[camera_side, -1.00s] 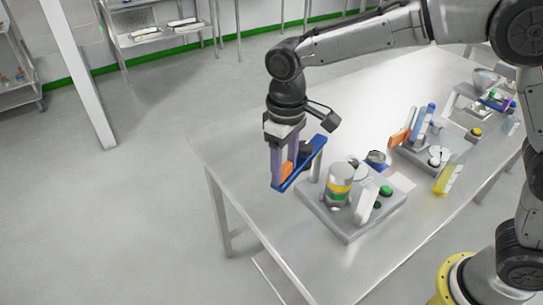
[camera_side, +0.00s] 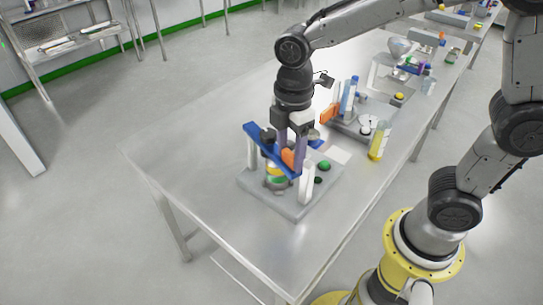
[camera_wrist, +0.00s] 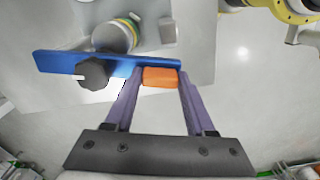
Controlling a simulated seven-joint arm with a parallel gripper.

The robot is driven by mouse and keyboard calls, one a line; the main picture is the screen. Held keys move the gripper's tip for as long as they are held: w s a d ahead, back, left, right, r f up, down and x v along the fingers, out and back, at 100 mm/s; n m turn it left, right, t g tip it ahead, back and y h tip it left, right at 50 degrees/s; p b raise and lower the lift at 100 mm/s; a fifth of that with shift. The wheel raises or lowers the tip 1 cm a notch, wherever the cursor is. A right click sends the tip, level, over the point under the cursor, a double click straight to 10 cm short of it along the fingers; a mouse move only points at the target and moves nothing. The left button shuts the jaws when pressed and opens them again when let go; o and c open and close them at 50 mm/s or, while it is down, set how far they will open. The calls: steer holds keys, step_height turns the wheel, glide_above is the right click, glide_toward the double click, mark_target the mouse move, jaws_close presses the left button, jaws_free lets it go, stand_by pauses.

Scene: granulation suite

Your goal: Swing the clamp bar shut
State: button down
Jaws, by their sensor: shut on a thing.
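The blue clamp bar (camera_side: 265,146) crosses above the base plate (camera_side: 262,197) in the side view. It is hinged near a white post (camera_side: 252,152) and carries a black knob (camera_wrist: 93,72). My gripper (camera_wrist: 158,78) is shut on the bar's orange handle (camera_wrist: 160,76), with a purple finger on each side. In the wrist view the cylinder (camera_wrist: 116,34) lies just beyond the bar's edge. A second white post (camera_side: 306,184) stands near the bar's handle end; a gap shows between them in the wrist view (camera_wrist: 167,30).
A green button (camera_side: 324,166) sits on the plate. Behind it stands another fixture with an orange block (camera_side: 330,113), and a yellow bottle (camera_side: 379,142) is to its right. The table's left part (camera_side: 190,150) is clear.

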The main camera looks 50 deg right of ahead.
steer(key=shift+s+d+n, duration=0.15)
steer(key=shift+d+n, duration=0.7)
steer(key=shift+d, duration=0.25)
steer(key=shift+s+d+n, duration=0.15)
steer(key=shift+d+n, duration=0.7)
steer(key=shift+d, duration=0.35)
steer(key=shift+c, duration=1.2)
jaws_free()
steer(key=shift+r, duration=0.1)
step_height(320, 180, up, 14)
